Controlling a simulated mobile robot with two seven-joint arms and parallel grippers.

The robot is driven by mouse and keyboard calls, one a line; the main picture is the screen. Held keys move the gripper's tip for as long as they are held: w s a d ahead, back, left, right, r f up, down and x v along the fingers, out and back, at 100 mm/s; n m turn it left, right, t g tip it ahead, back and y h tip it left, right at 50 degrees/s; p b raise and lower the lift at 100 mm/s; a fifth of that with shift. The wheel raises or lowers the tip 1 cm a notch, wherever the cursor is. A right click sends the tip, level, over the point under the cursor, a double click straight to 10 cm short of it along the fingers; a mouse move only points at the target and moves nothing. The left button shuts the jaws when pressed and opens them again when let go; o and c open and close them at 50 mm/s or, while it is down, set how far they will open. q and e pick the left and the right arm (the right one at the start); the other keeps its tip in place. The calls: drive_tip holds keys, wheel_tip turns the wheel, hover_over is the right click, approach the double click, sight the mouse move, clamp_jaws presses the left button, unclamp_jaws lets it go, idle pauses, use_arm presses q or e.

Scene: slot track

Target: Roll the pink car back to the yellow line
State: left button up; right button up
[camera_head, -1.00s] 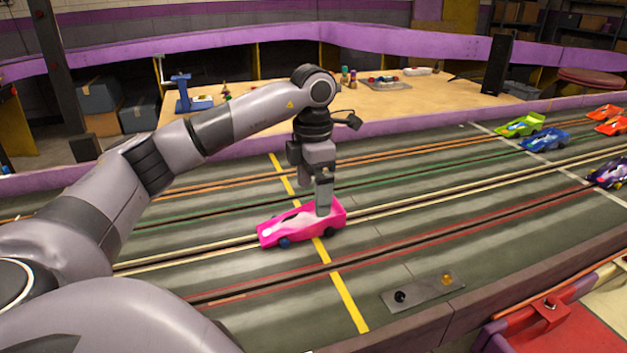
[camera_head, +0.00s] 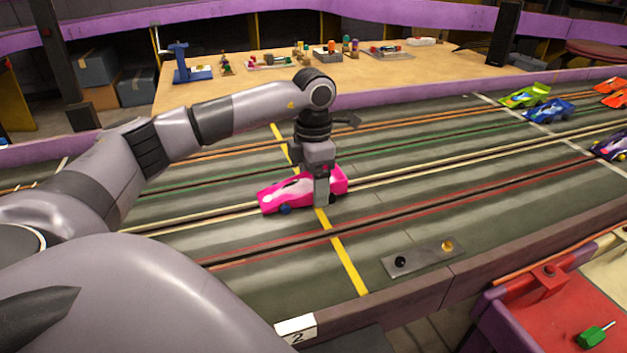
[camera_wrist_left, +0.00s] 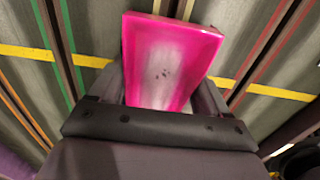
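The pink car (camera_head: 285,194) sits on the pale-lined slot lane with its nose to the left. The yellow line (camera_head: 345,262) crosses the track, and the car lies across it. My left gripper (camera_head: 321,192) is down over the rear part of the car, with one finger in front of its near side. In the left wrist view the pink car (camera_wrist_left: 165,65) lies between my two spread fingers, and the yellow line (camera_wrist_left: 270,90) shows on both sides. Whether the fingers press on the car is not clear. My right gripper is not in view.
A blue car (camera_head: 548,111), a green car (camera_head: 524,95) and several others stand at the far right near a white line. A grey plate (camera_head: 424,257) with two knobs lies by the near edge. The lanes between the pink car and the others are clear.

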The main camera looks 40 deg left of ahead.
sight(333, 177)
use_arm(q)
drive_tip(key=shift+c, duration=0.4)
drive_tip(key=shift+w+d+p, duration=0.35)
drive_tip(key=shift+w+d, duration=0.15)
drive_tip(key=shift+w, duration=0.4)
drive_tip(key=shift+w+d, duration=0.25)
drive_tip(key=shift+w, duration=0.2)
drive_tip(key=shift+w+d, duration=0.2)
drive_tip(key=shift+w, duration=0.25)
drive_tip(key=shift+w+d+p, duration=0.4)
drive_tip(key=shift+w+d, duration=0.05)
drive_tip(key=shift+w, duration=0.4)
drive_tip(key=shift+w+d, duration=0.25)
drive_tip(key=shift+w, duration=0.25)
drive_tip(key=shift+w+d, duration=0.2)
drive_tip(key=shift+w, duration=0.25)
